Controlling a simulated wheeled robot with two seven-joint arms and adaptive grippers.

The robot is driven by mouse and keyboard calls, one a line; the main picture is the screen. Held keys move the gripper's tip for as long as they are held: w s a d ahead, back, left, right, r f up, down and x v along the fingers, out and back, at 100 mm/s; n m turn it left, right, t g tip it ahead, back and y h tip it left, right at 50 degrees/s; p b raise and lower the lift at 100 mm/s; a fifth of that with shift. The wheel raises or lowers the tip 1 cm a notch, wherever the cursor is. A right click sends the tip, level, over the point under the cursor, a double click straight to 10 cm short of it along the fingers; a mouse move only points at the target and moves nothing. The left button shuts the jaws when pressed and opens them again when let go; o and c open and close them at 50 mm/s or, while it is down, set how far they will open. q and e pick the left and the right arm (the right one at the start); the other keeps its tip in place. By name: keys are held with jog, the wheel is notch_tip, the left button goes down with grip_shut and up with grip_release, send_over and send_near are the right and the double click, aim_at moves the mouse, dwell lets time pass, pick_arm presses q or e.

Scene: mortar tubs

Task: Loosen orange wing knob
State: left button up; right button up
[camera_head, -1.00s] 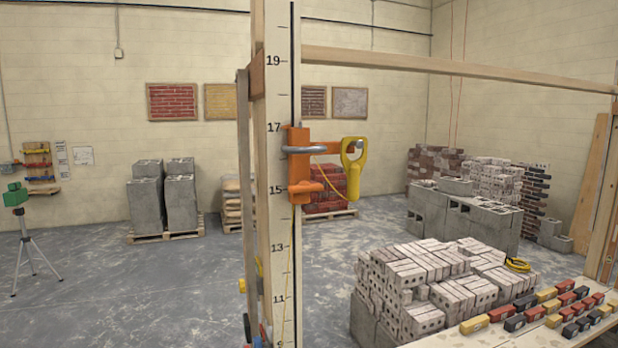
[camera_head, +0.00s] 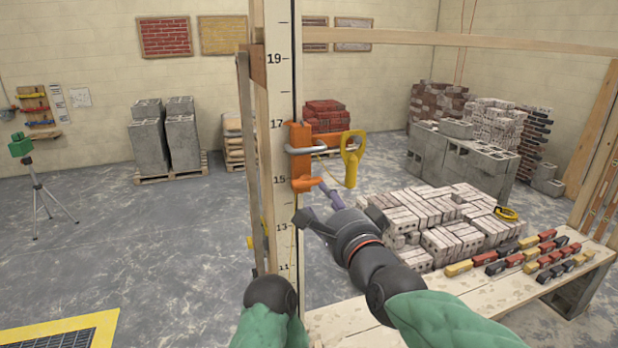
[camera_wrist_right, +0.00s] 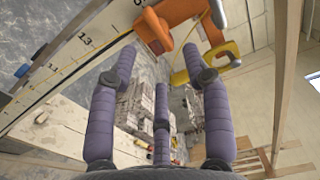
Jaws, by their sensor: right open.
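The orange wing knob (camera_head: 308,184) sticks out low on an orange clamp (camera_head: 299,150) on the upright marked pole (camera_head: 284,225). In the right wrist view the orange clamp hardware (camera_wrist_right: 155,25) is at the top; I cannot clearly separate the knob there. My right gripper (camera_head: 318,203) is open and empty, just below and right of the knob, one purple finger close to it. I cannot tell whether it touches. In the wrist view the purple fingers of my right gripper (camera_wrist_right: 160,62) are spread apart below the orange parts. My left gripper is not visible.
A yellow handle-shaped piece (camera_head: 350,170) hangs right of the clamp, near a grey bar (camera_head: 320,150). A plank bench (camera_head: 345,315) with small coloured blocks stands at the lower right, beside stacked pale bricks (camera_head: 450,215). Open floor (camera_head: 150,245) lies left of the pole.

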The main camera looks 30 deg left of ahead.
aim_at(310, 184)
jog(key=p+x, duration=0.3)
jog(key=x, duration=0.7)
jog(key=shift+d, duration=0.1)
grip_shut()
